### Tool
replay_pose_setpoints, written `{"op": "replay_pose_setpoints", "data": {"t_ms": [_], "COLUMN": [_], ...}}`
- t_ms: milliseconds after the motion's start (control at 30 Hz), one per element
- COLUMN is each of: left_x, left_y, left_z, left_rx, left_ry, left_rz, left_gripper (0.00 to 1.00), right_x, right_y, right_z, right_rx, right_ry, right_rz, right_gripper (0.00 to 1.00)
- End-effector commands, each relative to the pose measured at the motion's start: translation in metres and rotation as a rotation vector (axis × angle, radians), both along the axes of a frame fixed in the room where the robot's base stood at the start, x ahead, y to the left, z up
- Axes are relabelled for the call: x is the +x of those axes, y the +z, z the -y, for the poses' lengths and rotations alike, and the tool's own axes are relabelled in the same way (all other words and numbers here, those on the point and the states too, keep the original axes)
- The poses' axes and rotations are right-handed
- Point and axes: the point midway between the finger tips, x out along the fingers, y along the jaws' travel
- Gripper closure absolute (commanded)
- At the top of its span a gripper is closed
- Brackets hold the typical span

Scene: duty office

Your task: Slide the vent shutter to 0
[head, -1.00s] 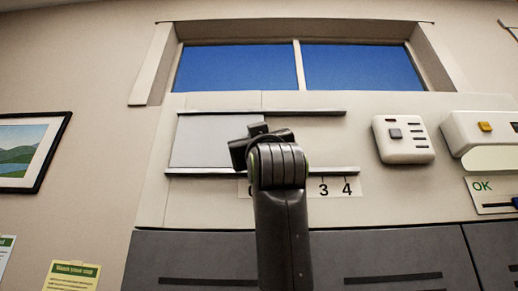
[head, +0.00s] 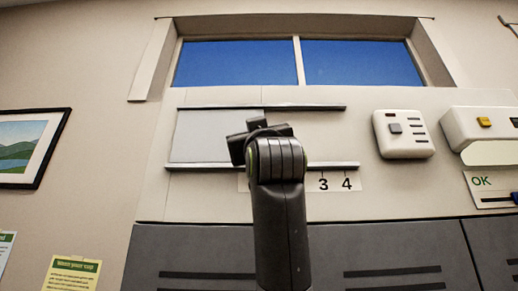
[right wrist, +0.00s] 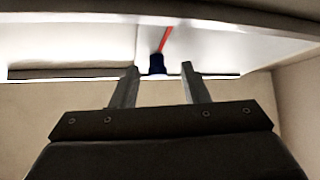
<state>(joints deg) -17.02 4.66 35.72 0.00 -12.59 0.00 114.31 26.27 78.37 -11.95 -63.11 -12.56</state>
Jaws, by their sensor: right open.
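The vent shutter (head: 205,136) is a pale grey panel between two dark horizontal rails on the wall, at the left part of the track in the head view. Its right edge shows beside my right gripper (head: 262,132), whose fingers are hidden by its own wrist there. Below the lower rail is a number strip (head: 334,182); 3 and 4 are readable, and my arm covers the lower numbers. In the right wrist view, my right gripper (right wrist: 160,68) is open, with a dark blue knob (right wrist: 157,61) between its fingertips. A red line runs up from the knob. Contact cannot be told. My left gripper is out of view.
A white box with a grey button (head: 403,135) and another white unit (head: 482,134) are on the wall to the right. Grey cabinets (head: 400,245) lie below. The track right of my gripper is clear.

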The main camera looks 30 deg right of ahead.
Motion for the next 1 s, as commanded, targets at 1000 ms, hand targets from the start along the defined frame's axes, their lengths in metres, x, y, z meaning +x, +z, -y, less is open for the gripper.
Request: {"op": "replay_pose_setpoints", "data": {"t_ms": [1000], "left_x": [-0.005], "left_y": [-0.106], "left_z": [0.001], "left_rx": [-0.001], "left_ry": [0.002], "left_rz": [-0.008], "left_gripper": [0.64], "right_x": [-0.114], "right_y": [-0.115], "right_z": [-0.038], "right_rx": [-0.003], "right_ry": [0.003], "right_rz": [0.000], "right_gripper": [0.59]}}
